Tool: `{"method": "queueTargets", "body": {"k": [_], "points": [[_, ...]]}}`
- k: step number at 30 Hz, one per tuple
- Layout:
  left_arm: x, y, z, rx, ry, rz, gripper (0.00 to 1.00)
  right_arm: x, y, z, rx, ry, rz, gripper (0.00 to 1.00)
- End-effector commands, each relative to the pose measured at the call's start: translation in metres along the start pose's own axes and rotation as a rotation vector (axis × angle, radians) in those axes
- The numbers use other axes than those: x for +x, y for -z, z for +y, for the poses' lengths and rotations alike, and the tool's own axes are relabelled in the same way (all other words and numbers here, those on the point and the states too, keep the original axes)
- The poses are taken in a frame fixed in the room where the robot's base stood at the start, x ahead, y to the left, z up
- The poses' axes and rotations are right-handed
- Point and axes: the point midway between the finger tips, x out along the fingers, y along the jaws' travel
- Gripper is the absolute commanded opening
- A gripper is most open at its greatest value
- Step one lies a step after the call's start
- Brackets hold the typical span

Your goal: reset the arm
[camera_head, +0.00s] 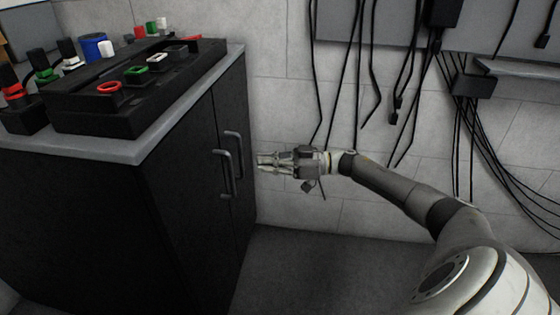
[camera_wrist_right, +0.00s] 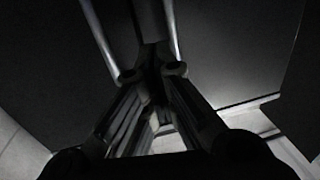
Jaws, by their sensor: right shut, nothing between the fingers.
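My right arm reaches in from the lower right in the head view. My right gripper (camera_head: 268,161) is shut and empty. It points left, close to the right side of the dark cabinet (camera_head: 190,165) and near its two door handles (camera_head: 228,165). I cannot tell whether it touches the cabinet. The right wrist view is dark; the gripper fingers (camera_wrist_right: 155,85) meet near its middle, with pale handle bars beyond them. My left gripper is not in view.
On the cabinet's grey top (camera_head: 130,150) stands a black tray (camera_head: 125,115) with red, green and white rings. A blue cylinder (camera_head: 93,47) and several coloured plugs stand behind. Black cables (camera_head: 400,75) hang on the wall. The floor right of the cabinet is clear.

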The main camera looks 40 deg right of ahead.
Motion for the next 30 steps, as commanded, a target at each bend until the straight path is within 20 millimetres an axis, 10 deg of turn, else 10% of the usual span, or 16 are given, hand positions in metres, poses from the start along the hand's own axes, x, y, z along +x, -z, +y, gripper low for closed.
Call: {"method": "queueTargets", "body": {"k": [17,30], "points": [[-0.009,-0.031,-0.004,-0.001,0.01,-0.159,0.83,-0.032,-0.001,-0.006,-0.001,-0.001,0.002,0.0],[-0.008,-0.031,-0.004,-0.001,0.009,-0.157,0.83,0.082,-0.063,-0.087,-0.04,-0.284,0.069,0.0]]}}
